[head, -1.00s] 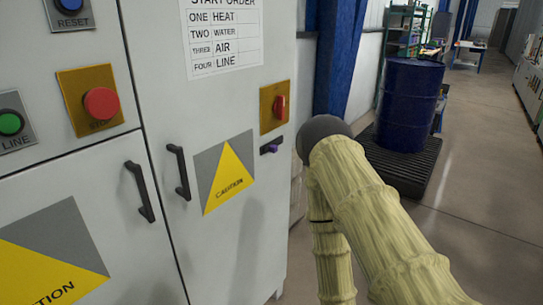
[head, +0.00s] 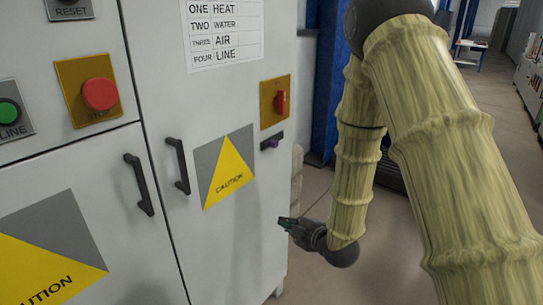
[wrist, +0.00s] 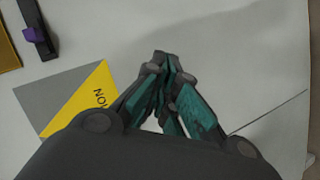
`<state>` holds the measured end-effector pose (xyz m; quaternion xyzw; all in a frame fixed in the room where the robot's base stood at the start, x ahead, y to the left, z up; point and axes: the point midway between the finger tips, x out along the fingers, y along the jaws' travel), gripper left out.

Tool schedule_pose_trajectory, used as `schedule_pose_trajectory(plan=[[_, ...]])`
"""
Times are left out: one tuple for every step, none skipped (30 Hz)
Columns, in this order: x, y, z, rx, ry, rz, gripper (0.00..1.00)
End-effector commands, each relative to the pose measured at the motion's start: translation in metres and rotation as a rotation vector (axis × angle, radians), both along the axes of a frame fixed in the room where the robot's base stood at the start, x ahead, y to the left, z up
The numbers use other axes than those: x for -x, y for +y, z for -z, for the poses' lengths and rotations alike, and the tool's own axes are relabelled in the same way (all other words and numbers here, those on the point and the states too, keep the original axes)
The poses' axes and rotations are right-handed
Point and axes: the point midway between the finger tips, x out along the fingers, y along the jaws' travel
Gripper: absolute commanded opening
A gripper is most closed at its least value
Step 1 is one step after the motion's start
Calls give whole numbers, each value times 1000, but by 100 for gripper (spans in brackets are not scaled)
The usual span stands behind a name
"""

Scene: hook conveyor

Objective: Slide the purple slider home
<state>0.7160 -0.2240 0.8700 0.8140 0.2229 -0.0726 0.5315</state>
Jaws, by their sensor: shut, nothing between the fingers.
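The purple slider (head: 271,143) sits in a short dark track (head: 264,147) on the cabinet's right-hand door, just below a red switch. In the wrist view the purple slider (wrist: 32,34) and its dark track (wrist: 45,48) show at the upper left. My gripper (head: 283,221) is below the slider, near the cabinet's right edge, and touches nothing that I can see. In the wrist view my gripper (wrist: 164,62) has its fingertips together and empty, with the grey door face behind them.
A red switch (head: 280,102) on a yellow plate is above the slider. A caution sign (head: 225,167) and two dark handles (head: 178,166) are to its left. A red stop button (head: 100,94) is farther left. A blue column (head: 325,95) stands behind the cabinet's right side.

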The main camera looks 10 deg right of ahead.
Motion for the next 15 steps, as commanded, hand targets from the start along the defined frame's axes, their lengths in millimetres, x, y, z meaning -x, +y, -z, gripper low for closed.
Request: schedule_pose_trajectory(plan=[[-10,0,-23,35,-67,-28,0],[-15,0,-35,57,-105,-46,0],[-21,1,-52,88,-155,-68,0],[-25,1,-63,111,-191,-84,0],[-29,1,-76,132,-228,-98,0],[-33,2,-90,160,-271,-116,0],[-35,2,-101,181,-304,-127,0],[-37,2,-110,199,-333,-137,0],[-40,3,-122,221,-368,-150,0],[-41,3,-130,237,-392,-157,0],[-42,3,-137,250,-414,-164,0],[-43,3,-145,268,-437,-172,0],[-44,4,-150,277,-452,-177,0],[-45,4,-154,287,-467,-181,0],[-45,4,-159,295,-480,-184,0]])
